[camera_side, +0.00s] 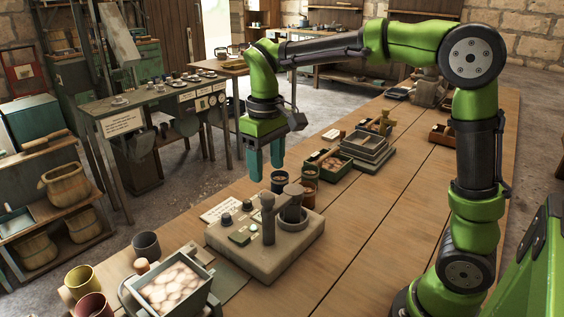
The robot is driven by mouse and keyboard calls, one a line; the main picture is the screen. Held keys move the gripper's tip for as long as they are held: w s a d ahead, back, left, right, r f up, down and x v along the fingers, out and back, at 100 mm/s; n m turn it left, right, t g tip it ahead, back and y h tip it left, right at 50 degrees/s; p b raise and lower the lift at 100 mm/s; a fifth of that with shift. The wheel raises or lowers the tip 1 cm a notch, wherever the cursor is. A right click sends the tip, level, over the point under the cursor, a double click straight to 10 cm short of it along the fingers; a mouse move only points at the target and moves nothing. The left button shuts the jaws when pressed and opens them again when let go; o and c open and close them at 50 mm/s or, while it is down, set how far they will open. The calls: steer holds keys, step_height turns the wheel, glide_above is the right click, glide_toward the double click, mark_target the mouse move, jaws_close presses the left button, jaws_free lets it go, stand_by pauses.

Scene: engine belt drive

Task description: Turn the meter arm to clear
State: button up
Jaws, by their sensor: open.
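A pale block-shaped device (262,255) sits on the wooden bench in the lower middle. An upright grey post with a rounded top (268,220) stands on it, beside a round dark cylinder (293,205). Small dark knobs (226,219) and a greenish plate (240,236) are on its left part. The post may be the meter arm, but I cannot tell for sure, and I cannot read its setting. My gripper (267,172) points down with teal fingers apart. It is empty, above and behind the device, touching nothing that I can see.
A grey tray of pale round lumps (213,273) and several cups, one yellow (81,281), stand at the front left. Small jars (309,178) and a stacked grey tray (368,150) stand behind the device. The bench (400,210) is clear to the right.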

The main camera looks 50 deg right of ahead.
mark_target(268, 195)
step_height(268, 195, down, 7)
steer(key=shift+f, duration=0.2)
jaws_close()
stand_by(0.4)
